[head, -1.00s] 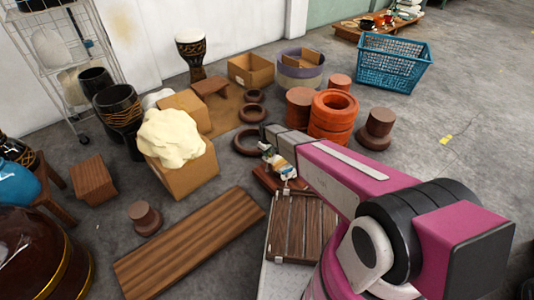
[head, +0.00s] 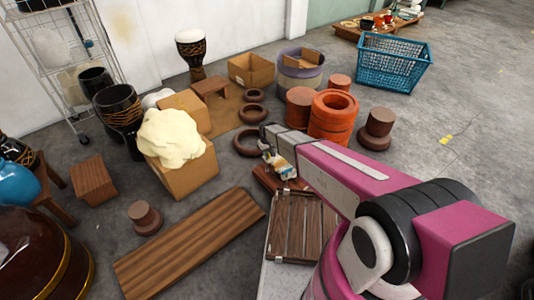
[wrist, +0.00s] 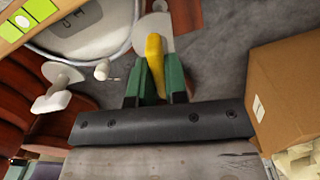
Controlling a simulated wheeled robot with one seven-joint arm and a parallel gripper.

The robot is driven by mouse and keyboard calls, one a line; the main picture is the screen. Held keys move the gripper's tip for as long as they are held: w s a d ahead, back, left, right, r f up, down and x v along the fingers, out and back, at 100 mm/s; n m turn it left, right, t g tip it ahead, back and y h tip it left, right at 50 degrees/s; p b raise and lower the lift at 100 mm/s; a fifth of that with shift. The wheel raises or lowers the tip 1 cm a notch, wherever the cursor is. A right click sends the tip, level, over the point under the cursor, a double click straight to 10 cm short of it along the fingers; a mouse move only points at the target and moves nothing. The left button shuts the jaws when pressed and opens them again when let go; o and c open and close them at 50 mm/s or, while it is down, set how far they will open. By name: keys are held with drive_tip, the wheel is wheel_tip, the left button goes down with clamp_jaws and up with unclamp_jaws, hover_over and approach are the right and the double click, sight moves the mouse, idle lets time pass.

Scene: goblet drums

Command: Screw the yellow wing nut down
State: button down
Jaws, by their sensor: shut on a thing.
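The yellow wing nut (wrist: 154,58) shows in the wrist view as an upright yellow piece between the two green fingers of my gripper (wrist: 155,82). The fingers are shut on it. A pale grey-white part (wrist: 152,30) lies right behind its far end; I cannot tell whether they touch or whether the nut sits on a thread. In the head view my gripper (head: 280,165) is small and partly covered by my pink arm, and the wing nut cannot be made out there.
In the wrist view, a cardboard box (wrist: 288,88) stands close on the right. A pale round disc (wrist: 85,38) and a white winged part (wrist: 57,88) are at the left. In the head view, a wooden crate (head: 297,228) and orange rings (head: 333,112) are near my arm.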

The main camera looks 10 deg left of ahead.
drive_tip(key=c, duration=1.1)
unclamp_jaws()
drive_tip(key=shift+c, duration=0.2)
wheel_tip(320, 180, up, 11)
